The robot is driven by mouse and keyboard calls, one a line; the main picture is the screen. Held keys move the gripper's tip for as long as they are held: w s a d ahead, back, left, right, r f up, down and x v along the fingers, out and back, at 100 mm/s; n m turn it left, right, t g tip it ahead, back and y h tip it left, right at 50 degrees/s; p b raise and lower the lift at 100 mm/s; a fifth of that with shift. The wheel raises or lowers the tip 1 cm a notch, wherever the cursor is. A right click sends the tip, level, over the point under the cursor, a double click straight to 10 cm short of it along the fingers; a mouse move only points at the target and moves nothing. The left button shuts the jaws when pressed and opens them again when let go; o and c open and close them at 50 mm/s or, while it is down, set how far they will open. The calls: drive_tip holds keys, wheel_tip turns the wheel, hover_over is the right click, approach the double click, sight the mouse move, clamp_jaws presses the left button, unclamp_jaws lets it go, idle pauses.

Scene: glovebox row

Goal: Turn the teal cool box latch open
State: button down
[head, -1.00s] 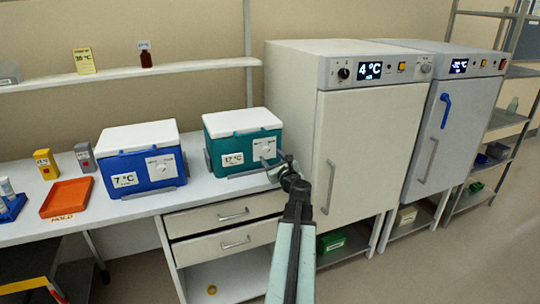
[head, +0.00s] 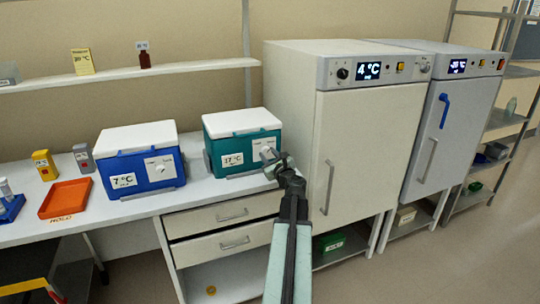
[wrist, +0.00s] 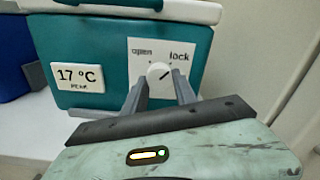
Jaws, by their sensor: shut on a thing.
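The teal cool box (head: 227,149) with a white lid stands on the bench and reads 17 °C; it also fills much of the wrist view (wrist: 100,45). Its latch is a round white knob (wrist: 158,72) on a white plate marked "open" at left and "lock" at right. The dark mark on the knob points up and right, toward "lock". My gripper (head: 271,158) is at the box's front. In the wrist view my gripper (wrist: 161,82) has its two grey fingers on either side of the knob, shut on it. The fingers partly hide the knob's lower part.
A blue cool box (head: 139,158) reading 7 °C stands to the left, with an orange tray (head: 66,198) further left. A white 4 °C cabinet (head: 367,150) rises close to the right of the teal box. Drawers (head: 222,216) are below the bench.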

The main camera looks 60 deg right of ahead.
drive_tip(key=n, duration=0.3)
drive_tip(key=shift+a+n, duration=0.1)
drive_tip(key=shift+n, duration=0.3)
drive_tip(key=n, duration=0.4)
drive_tip(key=shift+r+n, duration=0.1)
drive_tip(key=shift+n, duration=0.2)
drive_tip(key=n, duration=0.4)
drive_tip(key=shift+r+n, duration=0.1)
drive_tip(key=shift+n, duration=2.4)
drive_tip(key=c, duration=1)
unclamp_jaws()
drive_tip(key=shift+w, duration=0.1)
